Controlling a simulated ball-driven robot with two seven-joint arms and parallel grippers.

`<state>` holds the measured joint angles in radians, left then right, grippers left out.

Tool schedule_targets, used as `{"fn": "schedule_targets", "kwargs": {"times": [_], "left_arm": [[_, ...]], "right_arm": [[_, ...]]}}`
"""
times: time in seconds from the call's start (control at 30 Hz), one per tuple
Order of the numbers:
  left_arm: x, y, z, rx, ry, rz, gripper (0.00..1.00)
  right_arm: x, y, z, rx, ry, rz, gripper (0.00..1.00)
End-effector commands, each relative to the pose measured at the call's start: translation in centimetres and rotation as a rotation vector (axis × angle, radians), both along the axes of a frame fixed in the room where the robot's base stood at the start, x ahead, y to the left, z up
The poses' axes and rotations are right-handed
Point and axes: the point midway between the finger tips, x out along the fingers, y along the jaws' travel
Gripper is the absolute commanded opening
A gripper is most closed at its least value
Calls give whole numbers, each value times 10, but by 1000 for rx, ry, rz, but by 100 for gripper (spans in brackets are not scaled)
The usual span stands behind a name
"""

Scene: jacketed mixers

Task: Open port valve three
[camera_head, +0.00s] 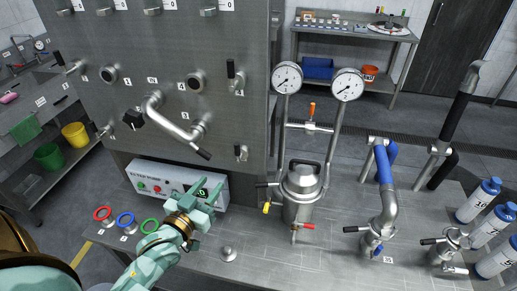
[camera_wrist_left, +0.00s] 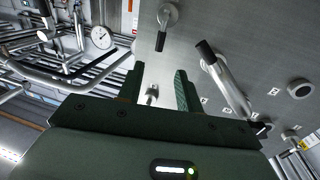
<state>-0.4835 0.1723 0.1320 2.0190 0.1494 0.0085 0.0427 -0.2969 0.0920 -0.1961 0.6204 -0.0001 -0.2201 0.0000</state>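The upright steel panel (camera_head: 225,115) carries several valves with black handles and small number labels. A bent steel pipe (camera_head: 170,120) with a black handle joins two ports on it. One small valve (camera_head: 240,152) sits low near the panel's right edge, and another (camera_head: 235,75) sits above it. I cannot read clearly which valve is number three. My left gripper (camera_head: 212,190) is open and empty in front of the panel's base, beside the white control box. In the left wrist view a small metal fitting (camera_wrist_left: 152,93) shows between the spread fingers, beyond them. My right gripper is out of view.
The white control box (camera_head: 170,182) stands below the panel. Red, blue and green rings (camera_head: 126,218) lie on the bench. A steel vessel (camera_head: 302,190) with two gauges (camera_head: 347,84) stands to the right. Numbered bottles (camera_head: 492,225) are at the far right.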

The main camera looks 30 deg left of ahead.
Motion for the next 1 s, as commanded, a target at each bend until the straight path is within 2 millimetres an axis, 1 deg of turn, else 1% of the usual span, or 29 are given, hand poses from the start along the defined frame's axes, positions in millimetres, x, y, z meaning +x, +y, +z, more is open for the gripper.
{"fn": "schedule_targets", "kwargs": {"times": [0.03, 0.17, 0.27, 0.4, 0.6, 0.7, 0.83, 1.0], "left_arm": [[2, -1, 4, -5, -13, -2, 36], [16, 0, 6, -17, -24, -2, 36], [36, 0, 7, -16, -23, -3, 36], [73, 2, 7, -16, -23, -2, 36], [122, 4, 6, -17, -20, -2, 36], [140, 4, 6, -17, -20, -3, 36], [155, 5, 4, -17, -19, -3, 36], [163, 5, 4, -16, -18, -3, 36]], "right_arm": [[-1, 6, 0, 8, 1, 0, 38], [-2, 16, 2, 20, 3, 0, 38], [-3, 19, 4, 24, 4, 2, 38], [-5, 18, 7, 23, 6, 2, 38], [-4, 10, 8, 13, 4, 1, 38], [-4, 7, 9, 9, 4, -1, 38], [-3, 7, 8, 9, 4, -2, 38], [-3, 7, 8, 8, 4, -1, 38]]}}
